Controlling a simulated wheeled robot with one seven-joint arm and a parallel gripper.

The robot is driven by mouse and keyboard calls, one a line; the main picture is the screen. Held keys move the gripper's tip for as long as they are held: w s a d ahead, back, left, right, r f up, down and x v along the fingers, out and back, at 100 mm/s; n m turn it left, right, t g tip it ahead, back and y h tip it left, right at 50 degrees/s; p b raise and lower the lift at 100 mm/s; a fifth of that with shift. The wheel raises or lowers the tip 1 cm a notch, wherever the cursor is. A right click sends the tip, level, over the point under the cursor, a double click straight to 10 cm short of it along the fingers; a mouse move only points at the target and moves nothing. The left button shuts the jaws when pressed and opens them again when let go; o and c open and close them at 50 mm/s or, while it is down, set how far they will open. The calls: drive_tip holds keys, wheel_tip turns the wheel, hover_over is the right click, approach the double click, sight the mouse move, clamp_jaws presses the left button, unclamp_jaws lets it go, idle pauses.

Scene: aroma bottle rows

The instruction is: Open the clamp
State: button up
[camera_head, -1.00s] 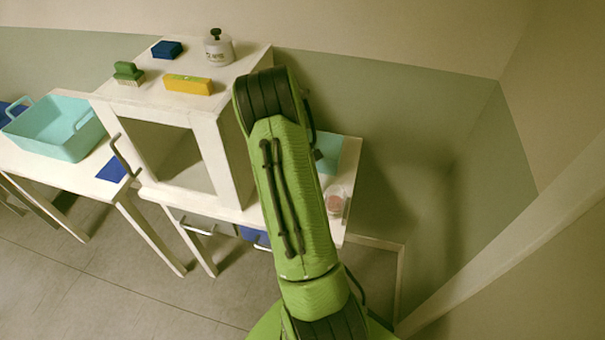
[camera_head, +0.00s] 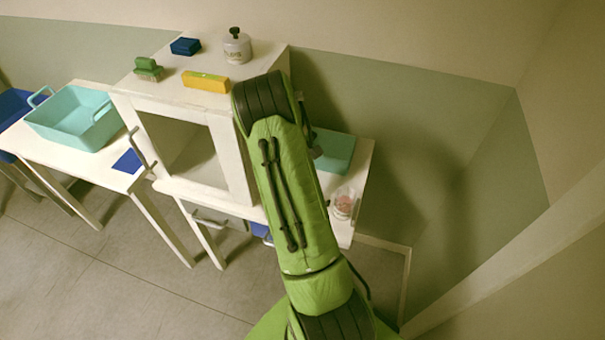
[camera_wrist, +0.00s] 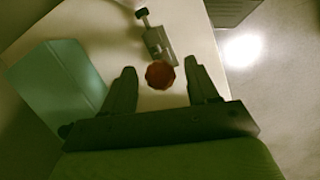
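My gripper (camera_wrist: 160,88) is open in the wrist view, its two dark fingers spread apart above a white surface. A round reddish-brown thing (camera_wrist: 160,75) shows between the fingertips; I cannot tell whether they touch it. A grey metal piece with a dark knob (camera_wrist: 157,40), which may be the clamp, lies just beyond it. In the head view my green arm hides my gripper. A clear round container with reddish contents (camera_head: 344,204) stands at the right end of the low white table (camera_head: 358,165).
A teal box (camera_head: 335,150) stands behind my arm; a teal block (camera_wrist: 60,85) shows in the wrist view. A white cabinet (camera_head: 233,140) bears a white bottle (camera_head: 237,46), a yellow block (camera_head: 205,82), a green brush (camera_head: 148,68) and a blue block (camera_head: 185,46). A teal basket (camera_head: 75,118) is at left.

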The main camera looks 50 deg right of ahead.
drive_tip(key=shift+r, duration=0.1)
drive_tip(key=p+v, duration=0.2)
drive_tip(key=v, duration=1.3)
drive_tip(key=shift+r, duration=0.3)
drive_tip(key=shift+w, duration=0.1)
